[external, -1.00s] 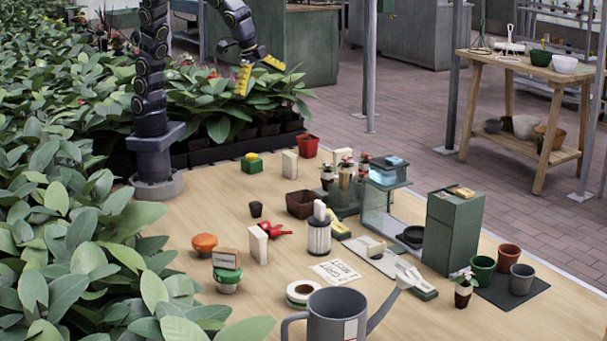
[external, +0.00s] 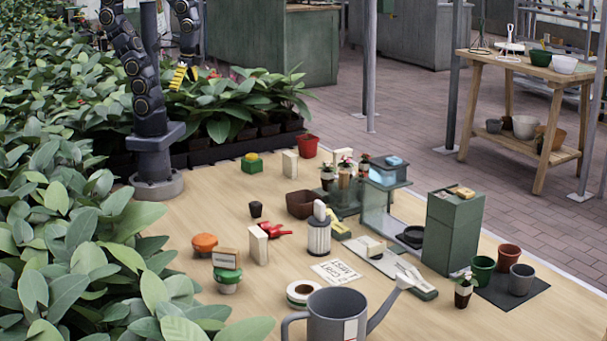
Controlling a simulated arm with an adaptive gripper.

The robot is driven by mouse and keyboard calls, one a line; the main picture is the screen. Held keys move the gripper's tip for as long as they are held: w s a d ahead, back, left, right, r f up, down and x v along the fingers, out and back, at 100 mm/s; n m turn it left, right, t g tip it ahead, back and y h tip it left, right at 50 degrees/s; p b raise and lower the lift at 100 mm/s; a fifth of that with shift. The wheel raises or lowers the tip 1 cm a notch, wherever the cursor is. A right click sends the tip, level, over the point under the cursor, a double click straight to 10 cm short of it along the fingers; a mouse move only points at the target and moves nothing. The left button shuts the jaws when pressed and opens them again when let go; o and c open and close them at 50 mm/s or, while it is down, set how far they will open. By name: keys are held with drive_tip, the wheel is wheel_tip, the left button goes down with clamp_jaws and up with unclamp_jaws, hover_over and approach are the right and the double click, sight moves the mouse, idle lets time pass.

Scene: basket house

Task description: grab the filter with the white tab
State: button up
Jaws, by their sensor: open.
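A ribbed cylindrical filter (external: 319,238) with a white tab (external: 320,210) on its top stands upright near the middle of the wooden table. My gripper (external: 184,77) has yellow fingers and is open and empty. It is high at the upper left, over the plants behind the table and well away from the filter. The lower front of the filter is in clear view.
A red trowel-like item (external: 277,231) and a cream block (external: 258,245) stand left of the filter. A brown pot (external: 301,204) is behind it, and a green cabinet (external: 453,232) is to the right. A watering can (external: 337,316) stands in front.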

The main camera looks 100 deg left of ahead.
drive_tip(key=shift+c, duration=0.7)
drive_tip(key=shift+w, duration=0.15)
